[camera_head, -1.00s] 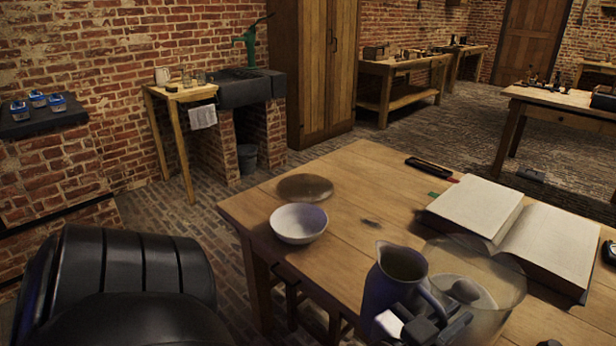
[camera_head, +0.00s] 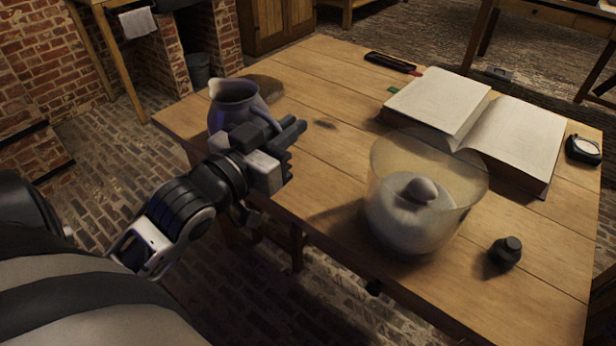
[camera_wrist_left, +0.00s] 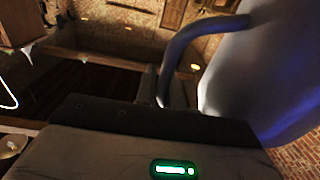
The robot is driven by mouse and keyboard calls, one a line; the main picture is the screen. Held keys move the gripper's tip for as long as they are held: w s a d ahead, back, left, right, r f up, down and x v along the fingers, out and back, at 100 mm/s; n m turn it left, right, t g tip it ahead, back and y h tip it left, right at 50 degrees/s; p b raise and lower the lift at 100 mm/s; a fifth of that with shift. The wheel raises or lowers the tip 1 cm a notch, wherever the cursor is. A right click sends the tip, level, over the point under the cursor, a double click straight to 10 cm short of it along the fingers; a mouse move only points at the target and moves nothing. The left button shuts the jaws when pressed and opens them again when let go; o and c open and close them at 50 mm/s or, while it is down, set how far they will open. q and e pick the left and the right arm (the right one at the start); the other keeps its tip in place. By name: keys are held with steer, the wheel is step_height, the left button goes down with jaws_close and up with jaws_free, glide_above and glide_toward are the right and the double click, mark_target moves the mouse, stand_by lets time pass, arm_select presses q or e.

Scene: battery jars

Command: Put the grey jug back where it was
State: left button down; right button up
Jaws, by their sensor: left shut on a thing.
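The grey jug (camera_head: 232,108), bluish grey with a pale spout, is upright near the table's left edge in the head view. My left gripper (camera_head: 275,130) is shut on its handle, on the jug's right side. The gripper hides part of the jug, and I cannot tell whether its base touches the table. In the left wrist view the jug (camera_wrist_left: 265,75) fills the right side, its curved handle (camera_wrist_left: 190,45) running down to the jaws. A dark round patch (camera_head: 262,88) lies on the table just behind the jug. My right gripper is not in view.
A large glass jar (camera_head: 385,165) holding something white stands on the wooden table (camera_head: 330,190), right of my gripper. An open book (camera_head: 510,140), a small dark weight-like object (camera_head: 507,252) and a round dark-rimmed object (camera_head: 583,149) lie farther right. The table between jug and book is mostly clear.

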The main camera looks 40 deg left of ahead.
arm_select(q)
steer(key=w+d+f+b, duration=0.2)
steer(key=w+d+f, duration=0.1)
steer(key=w+f, duration=0.9)
steer(key=shift+w+f+b, duration=0.3)
steer(key=shift+w+b, duration=0.1)
steer(key=shift+w, duration=0.35)
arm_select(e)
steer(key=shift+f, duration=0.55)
arm_select(q)
steer(key=shift+f, duration=0.2)
steer(key=c, duration=1.5)
jaws_free()
